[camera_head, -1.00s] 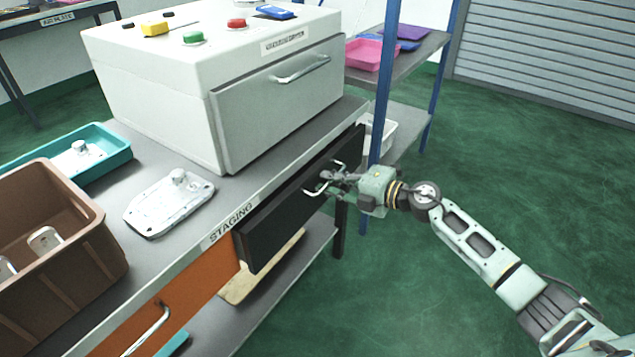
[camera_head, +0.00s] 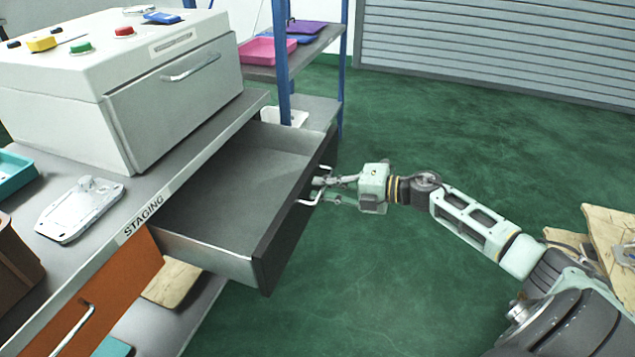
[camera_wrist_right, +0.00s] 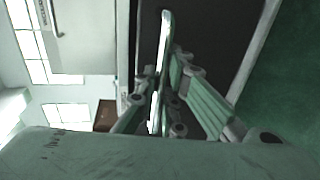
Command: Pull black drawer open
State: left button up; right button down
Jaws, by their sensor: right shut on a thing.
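The black drawer (camera_head: 291,217) stands well out from the bench, under the staging top, and its grey inside looks empty. Its silver handle (camera_head: 308,200) is on the black front. My right gripper (camera_head: 322,188) is shut on the handle from the front side. In the right wrist view the gripper fingers (camera_wrist_right: 160,103) close around the bright handle bar (camera_wrist_right: 163,50), with the dark drawer front behind. My left gripper is not in view.
An orange drawer (camera_head: 105,296) sits beside the black one, shut. A white machine (camera_head: 170,105) and a metal casting (camera_head: 80,208) are on the bench top (camera_head: 185,160). A blue-posted shelf (camera_head: 283,60) stands behind. Green floor (camera_head: 400,280) is clear around my right arm.

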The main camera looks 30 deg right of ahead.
jog(key=shift+s, duration=0.1)
jog(key=c, duration=2.1)
grip_release()
jog(key=shift+d, duration=0.1)
jog(key=v, duration=1.2)
jog(key=shift+f, duration=0.2)
